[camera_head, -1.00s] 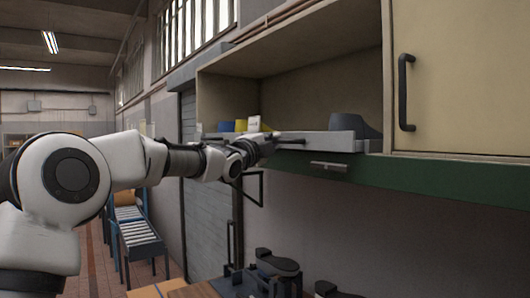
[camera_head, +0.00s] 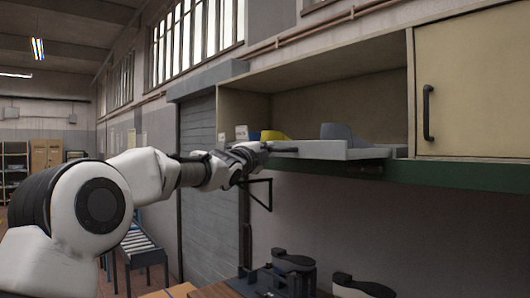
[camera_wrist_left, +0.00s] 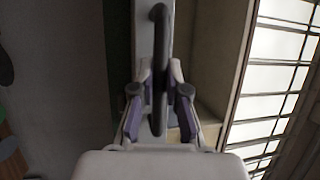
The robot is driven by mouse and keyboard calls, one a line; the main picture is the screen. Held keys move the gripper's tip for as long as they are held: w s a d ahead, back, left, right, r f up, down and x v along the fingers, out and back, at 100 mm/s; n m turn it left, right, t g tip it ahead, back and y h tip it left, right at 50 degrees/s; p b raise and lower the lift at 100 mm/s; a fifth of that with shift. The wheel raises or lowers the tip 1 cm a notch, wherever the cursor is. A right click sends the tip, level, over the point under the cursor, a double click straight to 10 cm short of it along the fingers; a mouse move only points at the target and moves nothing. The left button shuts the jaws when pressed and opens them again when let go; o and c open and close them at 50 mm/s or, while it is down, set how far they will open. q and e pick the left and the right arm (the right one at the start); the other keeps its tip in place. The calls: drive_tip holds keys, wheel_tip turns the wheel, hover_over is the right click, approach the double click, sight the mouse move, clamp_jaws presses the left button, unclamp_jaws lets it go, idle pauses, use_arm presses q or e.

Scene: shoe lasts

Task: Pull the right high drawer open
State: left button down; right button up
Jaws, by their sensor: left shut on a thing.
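The cabinet's inside hides part of the drawer. My right gripper is not in view.
A closed beige cabinet door (camera_head: 475,85) with a black handle is at the right. Below the drawer, dark shoe-shaped items (camera_head: 293,262) stand on a bench. A roller conveyor (camera_head: 141,247) is beyond my arm at the left.

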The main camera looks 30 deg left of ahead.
use_arm(q)
drive_tip(key=shift+r, duration=0.15)
drive_tip(key=c, duration=1.2)
unclamp_jaws()
drive_tip(key=shift+s, duration=0.1)
drive_tip(key=s, duration=0.2)
drive_tip(key=s+f, duration=0.1)
drive_tip(key=s, duration=0.4)
drive_tip(key=shift+f, duration=0.3)
drive_tip(key=shift+s, duration=0.15)
